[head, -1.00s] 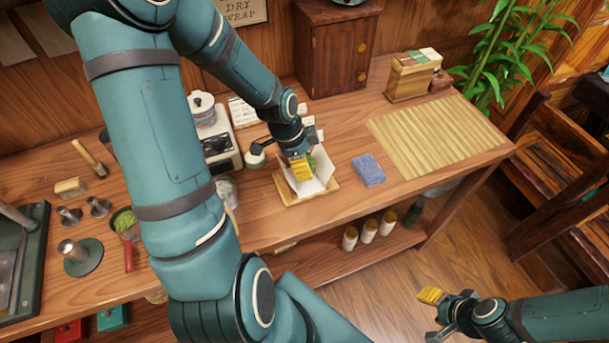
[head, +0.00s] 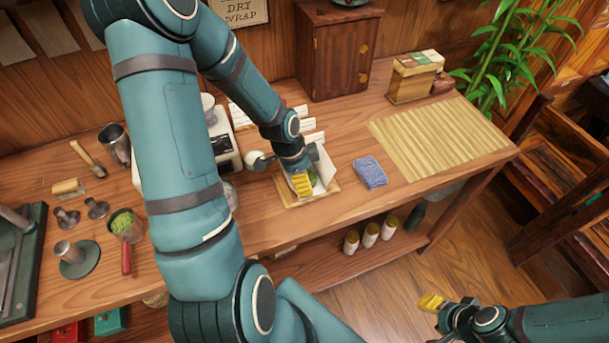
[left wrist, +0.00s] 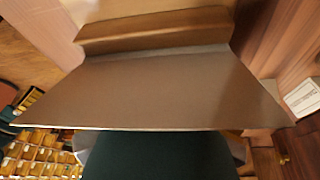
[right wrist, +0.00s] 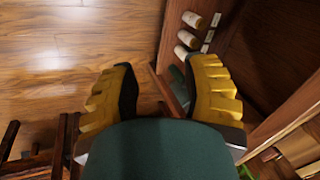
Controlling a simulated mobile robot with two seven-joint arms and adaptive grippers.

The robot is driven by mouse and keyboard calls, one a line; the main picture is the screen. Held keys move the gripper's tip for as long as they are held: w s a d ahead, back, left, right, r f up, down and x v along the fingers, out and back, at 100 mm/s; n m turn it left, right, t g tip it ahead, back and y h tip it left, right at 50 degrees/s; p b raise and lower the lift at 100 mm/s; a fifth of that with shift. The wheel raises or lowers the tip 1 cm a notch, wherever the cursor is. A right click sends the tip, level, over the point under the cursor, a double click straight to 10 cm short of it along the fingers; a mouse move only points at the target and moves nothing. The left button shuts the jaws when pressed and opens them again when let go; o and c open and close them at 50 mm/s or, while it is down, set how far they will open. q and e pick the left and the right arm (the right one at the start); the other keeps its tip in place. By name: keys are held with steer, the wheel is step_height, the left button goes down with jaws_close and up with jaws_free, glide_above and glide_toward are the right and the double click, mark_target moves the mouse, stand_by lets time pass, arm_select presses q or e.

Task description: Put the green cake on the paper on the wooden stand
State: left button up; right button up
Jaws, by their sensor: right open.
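The green cake (head: 313,178) shows as a small patch on the white paper (head: 325,166), partly hidden by my left gripper. The paper has raised flaps and lies on the wooden stand (head: 290,202) on the bench. My left gripper (head: 303,186) is low over the stand, its yellow fingers in front of the cake; whether they touch or grip it I cannot tell. In the left wrist view, a broad brownish sheet, seemingly a paper flap (left wrist: 150,88), covers the fingers. My right gripper (right wrist: 160,90) is open and empty, off the bench; it also shows in the head view (head: 432,303).
A blue folded cloth (head: 369,172) lies right of the stand, and a slatted mat (head: 440,135) beyond it. A white scale-like device (head: 224,145) and cards stand behind left. Tools and a green-filled cup (head: 124,223) are at left. Bottles (head: 370,234) sit on the lower shelf.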

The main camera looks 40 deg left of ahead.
arm_select(q)
steer(key=shift+r, duration=0.15)
steer(key=shift+a+r, duration=0.1)
steer(key=shift+r, duration=0.25)
steer(key=p+v, duration=0.3)
steer(key=v, duration=0.8)
steer(key=shift+r, duration=0.15)
steer(key=shift+s, duration=0.15)
